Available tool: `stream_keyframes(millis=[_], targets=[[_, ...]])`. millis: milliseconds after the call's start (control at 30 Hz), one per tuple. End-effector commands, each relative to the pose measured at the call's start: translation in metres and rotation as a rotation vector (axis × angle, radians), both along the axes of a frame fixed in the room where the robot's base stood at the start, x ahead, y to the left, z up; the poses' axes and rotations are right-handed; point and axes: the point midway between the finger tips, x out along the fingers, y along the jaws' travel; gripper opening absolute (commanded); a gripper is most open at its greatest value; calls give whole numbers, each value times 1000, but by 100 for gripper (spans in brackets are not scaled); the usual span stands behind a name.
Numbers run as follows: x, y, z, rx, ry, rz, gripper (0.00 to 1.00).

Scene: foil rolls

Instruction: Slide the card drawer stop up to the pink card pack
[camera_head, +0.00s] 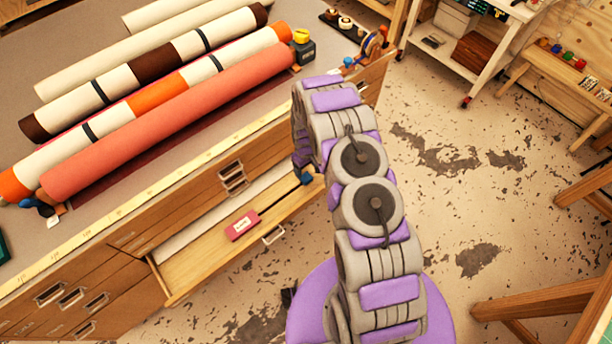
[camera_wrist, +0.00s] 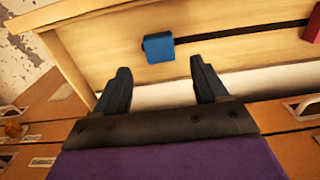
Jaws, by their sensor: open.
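The drawer stop is a small blue block (camera_wrist: 158,47) on a dark rail in the open drawer, seen in the wrist view. The pink card pack (camera_head: 242,224) lies in the drawer (camera_head: 195,268) in the head view. Its edge also shows at the right border of the wrist view (camera_wrist: 313,30), well apart from the stop. My gripper (camera_wrist: 160,78) is open and empty, its two dark fingers spread with the stop beyond the gap between them. In the head view my arm hides most of the gripper; a small blue part shows beside it, and I cannot tell whether it is the stop.
The drawer belongs to a wooden cabinet (camera_head: 190,203) with several other drawers. Foil rolls (camera_head: 175,118) lie on its top. A white cart (camera_head: 480,50) and wooden bench (camera_head: 575,75) stand at the upper right.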

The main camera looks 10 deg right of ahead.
Motion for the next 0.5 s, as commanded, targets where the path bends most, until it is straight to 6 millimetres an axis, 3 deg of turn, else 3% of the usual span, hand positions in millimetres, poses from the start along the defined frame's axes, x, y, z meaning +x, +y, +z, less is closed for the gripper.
stream_keyframes(millis=[200, 500], targets=[[0, 0, -36, 1, 0, 0, 72], [-1, 0, -63, 0, 1, 1, 72]])
